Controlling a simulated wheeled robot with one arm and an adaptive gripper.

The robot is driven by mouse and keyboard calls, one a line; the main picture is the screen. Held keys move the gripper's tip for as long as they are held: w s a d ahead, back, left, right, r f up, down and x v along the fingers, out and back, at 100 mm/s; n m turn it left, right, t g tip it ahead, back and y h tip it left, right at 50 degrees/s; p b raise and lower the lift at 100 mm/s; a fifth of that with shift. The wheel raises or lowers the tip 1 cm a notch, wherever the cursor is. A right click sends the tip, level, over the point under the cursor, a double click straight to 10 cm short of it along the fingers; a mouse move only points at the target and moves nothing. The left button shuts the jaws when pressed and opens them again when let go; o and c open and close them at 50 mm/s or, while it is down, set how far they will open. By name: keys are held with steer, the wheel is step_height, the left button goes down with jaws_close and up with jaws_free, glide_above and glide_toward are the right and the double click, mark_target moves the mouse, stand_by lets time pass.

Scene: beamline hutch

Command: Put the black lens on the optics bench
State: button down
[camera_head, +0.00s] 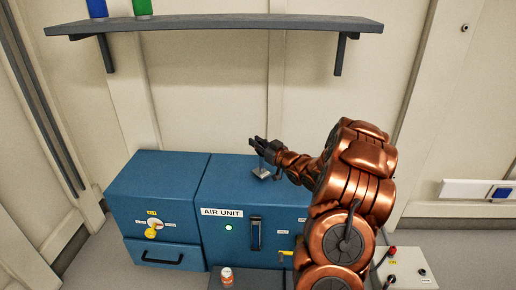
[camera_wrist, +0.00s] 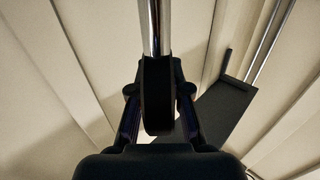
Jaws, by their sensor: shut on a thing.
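My gripper (camera_head: 258,145) is above the top of the blue air unit in the head view. In the wrist view, its two fingers are shut on a black, round-edged piece (camera_wrist: 158,98), seen edge-on between them, which looks like the black lens. A shiny metal post (camera_wrist: 154,28) runs from it. In the head view, a small silvery base plate (camera_head: 261,173) shows just below the gripper, over the air unit's top. I cannot tell whether the plate touches that top. The lens itself is hard to make out there. No optics bench can be made out for sure.
The blue air unit (camera_head: 228,247) and a blue cabinet (camera_head: 160,187) stand against the wall. A dark shelf (camera_head: 230,24) with blue and green containers hangs above. An orange-and-white bottle (camera_head: 227,277) stands in front. A pale box (camera_head: 408,268) is at lower right.

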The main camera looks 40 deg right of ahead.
step_height(320, 180, up, 3)
steer(key=shift+s+f+p, duration=0.1)
steer(key=shift+p, duration=0.3)
steer(key=s+a+p, duration=0.1)
steer(key=s+a, duration=0.5)
steer(key=s, duration=0.6)
steer(key=shift+r+p, duration=0.25)
steer(key=shift+p, duration=0.05)
steer(key=shift+s+a+b, duration=0.2)
steer(key=shift+s+b, duration=0.15)
steer(key=shift+s, duration=0.05)
steer(key=shift+s+a+r+b, duration=0.15)
steer(key=shift+s+a+b, duration=0.3)
steer(key=shift+s, duration=0.1)
